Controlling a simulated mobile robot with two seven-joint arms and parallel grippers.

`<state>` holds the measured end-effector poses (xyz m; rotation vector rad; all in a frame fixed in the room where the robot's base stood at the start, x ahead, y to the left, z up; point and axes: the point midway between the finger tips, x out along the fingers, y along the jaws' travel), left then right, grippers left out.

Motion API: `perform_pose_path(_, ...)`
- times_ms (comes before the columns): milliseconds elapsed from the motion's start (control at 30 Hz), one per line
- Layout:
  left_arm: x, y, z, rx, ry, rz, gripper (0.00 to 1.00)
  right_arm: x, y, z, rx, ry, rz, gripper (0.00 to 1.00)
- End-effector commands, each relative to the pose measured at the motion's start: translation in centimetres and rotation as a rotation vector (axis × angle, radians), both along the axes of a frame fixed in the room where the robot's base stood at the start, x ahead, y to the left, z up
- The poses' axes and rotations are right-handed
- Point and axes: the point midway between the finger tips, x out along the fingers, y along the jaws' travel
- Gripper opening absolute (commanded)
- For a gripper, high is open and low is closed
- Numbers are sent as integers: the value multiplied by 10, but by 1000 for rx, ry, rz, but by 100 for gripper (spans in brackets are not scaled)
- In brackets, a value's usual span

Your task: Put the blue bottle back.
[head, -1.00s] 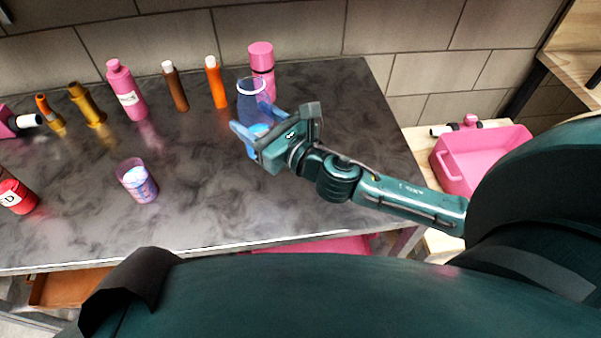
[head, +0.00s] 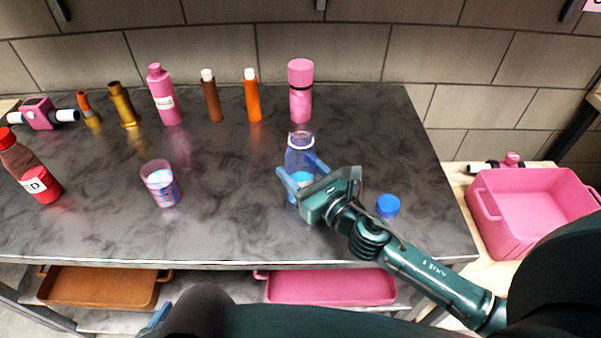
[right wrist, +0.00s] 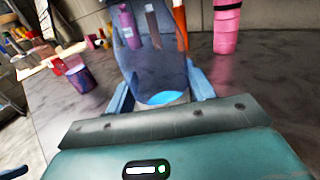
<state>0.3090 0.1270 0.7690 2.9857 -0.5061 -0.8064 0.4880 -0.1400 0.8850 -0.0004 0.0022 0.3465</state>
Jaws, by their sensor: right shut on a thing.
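The blue bottle (head: 300,157) is see-through, with a pale rim, an open top and light-blue liquid low inside. My right gripper (head: 304,184) is shut around its lower part, and the bottle looks upright. In the right wrist view the bottle (right wrist: 155,65) fills the space between the fingers. I cannot tell whether its base touches the table. A blue cap (head: 388,205) lies on the table to the right of my right gripper. Of my left gripper only a blue sliver (head: 158,318) shows at the bottom edge; its jaws are hidden.
The dark table (head: 230,215) has a row at the back: a pink flask (head: 300,92), orange and brown tubes, a pink bottle (head: 164,95). A purple cup (head: 160,184) and red bottle (head: 32,170) stand left. A pink crate (head: 530,215) is right of the table.

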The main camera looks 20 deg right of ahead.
Motion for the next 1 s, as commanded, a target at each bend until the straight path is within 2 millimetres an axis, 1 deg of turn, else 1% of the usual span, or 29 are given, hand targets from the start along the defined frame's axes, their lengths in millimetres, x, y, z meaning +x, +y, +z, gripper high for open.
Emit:
perform_pose_path(133,0,0,2,-1,0,0,79,0,0,3,0,-3,1,22)
perform_pose_path(300,0,0,-2,-5,-1,2,79,0,0,-2,0,-2,1,22)
perform_pose_path(333,0,0,0,-6,-1,2,79,0,0,-2,0,-1,1,56)
perform_pose_path(567,1,0,1,-7,-3,3,79,0,0,-1,0,-1,1,75)
perform_pose_path(767,1,0,1,-6,-3,3,79,0,0,-1,0,-1,1,75)
perform_pose_path(900,1,1,6,0,-4,2,79,0,0,5,0,-1,1,75)
perform_pose_path(933,1,1,3,1,-4,2,79,-4,-1,1,0,1,1,75)
perform_pose_path(1000,1,1,0,-1,-5,3,79,-13,-5,-1,0,2,1,75)
